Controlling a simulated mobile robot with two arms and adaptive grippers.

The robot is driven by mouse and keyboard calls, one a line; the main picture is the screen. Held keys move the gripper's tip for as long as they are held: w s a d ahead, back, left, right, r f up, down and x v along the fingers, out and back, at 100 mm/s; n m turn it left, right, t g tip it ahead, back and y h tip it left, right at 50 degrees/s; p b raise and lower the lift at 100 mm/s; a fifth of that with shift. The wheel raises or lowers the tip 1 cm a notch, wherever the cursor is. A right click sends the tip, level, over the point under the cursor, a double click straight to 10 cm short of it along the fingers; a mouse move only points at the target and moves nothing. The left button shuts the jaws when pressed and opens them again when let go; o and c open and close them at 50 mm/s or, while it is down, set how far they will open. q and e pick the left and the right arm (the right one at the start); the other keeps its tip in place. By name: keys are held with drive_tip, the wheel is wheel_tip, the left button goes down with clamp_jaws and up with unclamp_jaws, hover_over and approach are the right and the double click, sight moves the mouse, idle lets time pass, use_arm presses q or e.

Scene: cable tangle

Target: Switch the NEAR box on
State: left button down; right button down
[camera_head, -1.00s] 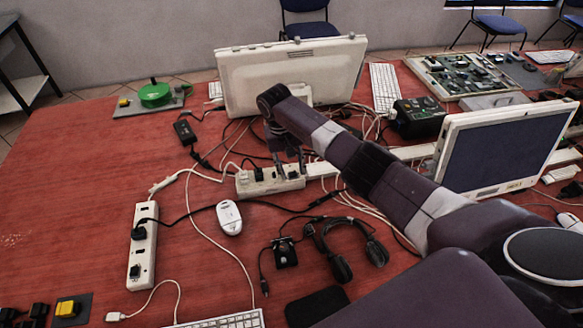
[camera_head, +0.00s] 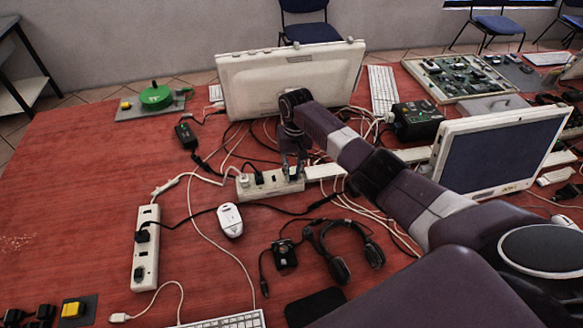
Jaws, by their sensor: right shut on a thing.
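Two white power strips lie on the red table, and I cannot tell from any label which thing is the NEAR box. The nearer strip (camera_head: 147,214) lies lengthwise at left, with black plugs in it. The farther strip (camera_head: 249,193) lies crosswise at the centre, also with dark plugs. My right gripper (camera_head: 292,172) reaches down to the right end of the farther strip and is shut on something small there. The fingers hide what it is. My left gripper is not in view.
A white monitor (camera_head: 290,80) stands behind the gripper, another monitor (camera_head: 503,152) at right. Loose cables run around both strips. The table's left side is mostly clear.

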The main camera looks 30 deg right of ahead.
drive_tip(key=shift+d+t+y, duration=0.2)
drive_tip(key=shift+t+y, duration=0.1)
drive_tip(key=shift+y, duration=0.5)
drive_tip(key=c, duration=1.8)
unclamp_jaws()
drive_tip(key=shift+r, duration=0.1)
wheel_tip(320, 180, up, 12)
drive_tip(key=d, duration=0.2)
drive_tip(key=shift+s, duration=0.3)
drive_tip(key=shift+f, duration=0.2)
